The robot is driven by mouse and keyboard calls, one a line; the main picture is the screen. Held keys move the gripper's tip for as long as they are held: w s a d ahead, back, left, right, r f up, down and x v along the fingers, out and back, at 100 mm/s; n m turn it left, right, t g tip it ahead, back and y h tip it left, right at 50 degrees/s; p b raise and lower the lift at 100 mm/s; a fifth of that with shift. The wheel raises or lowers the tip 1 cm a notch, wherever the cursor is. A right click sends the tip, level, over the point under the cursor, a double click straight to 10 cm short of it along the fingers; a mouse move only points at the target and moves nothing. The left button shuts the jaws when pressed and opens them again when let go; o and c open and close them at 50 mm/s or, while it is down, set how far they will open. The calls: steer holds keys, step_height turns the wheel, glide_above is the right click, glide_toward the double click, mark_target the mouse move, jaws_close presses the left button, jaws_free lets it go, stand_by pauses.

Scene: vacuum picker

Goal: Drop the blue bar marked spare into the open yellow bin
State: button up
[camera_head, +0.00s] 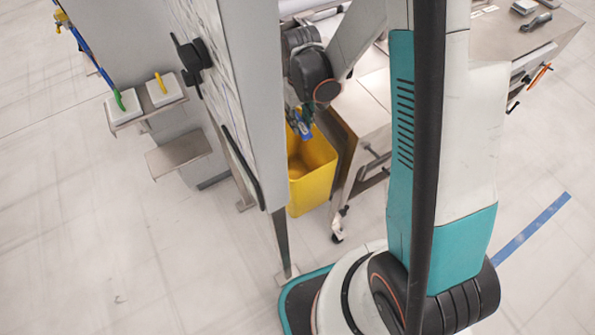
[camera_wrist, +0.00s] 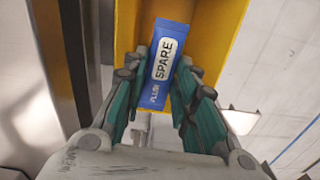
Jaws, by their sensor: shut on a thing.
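The blue bar (camera_wrist: 166,62) has a white label reading SPARE. In the wrist view it is held between the fingers of my gripper (camera_wrist: 160,85), which is shut on it. The open yellow bin (camera_wrist: 220,12) lies behind and below the bar in that view. In the head view the yellow bin (camera_head: 309,195) stands on the floor between a cabinet and a steel table. The blue bar (camera_head: 302,128) and my gripper (camera_head: 298,122) show there over the bin's opening, partly hidden by the cabinet's edge.
The tall grey cabinet (camera_head: 255,100) stands close left of the bin. The wheeled steel table (camera_head: 362,110) stands close right of it. A steel bench (camera_head: 500,38) with tools is at the upper right. The floor (camera_head: 120,240) at the lower left is clear.

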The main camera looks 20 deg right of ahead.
steer(key=o, duration=1.1)
steer(key=shift+c, duration=0.2)
step_height(320, 180, up, 12)
steer(key=shift+r, duration=0.15)
steer(key=s+r+t, duration=0.3)
steer(key=s+r, duration=0.3)
steer(key=s, duration=0.2)
steer(key=s+r+m+t, duration=0.1)
steer(key=s+r+t, duration=0.3)
steer(key=s, duration=0.4)
steer(key=shift+s+r, duration=0.2)
steer(key=shift+r, duration=0.65)
